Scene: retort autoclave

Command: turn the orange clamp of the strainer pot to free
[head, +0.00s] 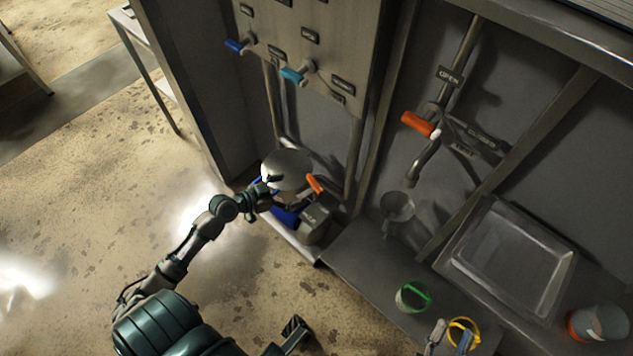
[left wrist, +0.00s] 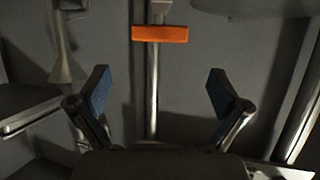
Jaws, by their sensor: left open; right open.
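The strainer pot (head: 287,168) has a pale rounded top and stands low by the panel in the head view. Its orange clamp (head: 315,185) sticks out at its right side. My left gripper (head: 267,184) is at the pot's left side, apart from the clamp, and partly hard to make out. In the left wrist view its blue-padded fingers (left wrist: 159,92) are spread with nothing between them. An orange bar (left wrist: 160,34) lies beyond them across a vertical rod; I cannot tell for sure that it is the clamp. My right gripper (head: 293,334) is open at the bottom edge.
Above are a dark blue handle (head: 238,46), a light blue handle (head: 296,75) and an orange valve handle (head: 418,124) by OPEN and CLOSED plates. The bench holds a funnel (head: 397,206), tray (head: 462,268), green-rimmed cup (head: 411,298) and yellow ring (head: 463,334).

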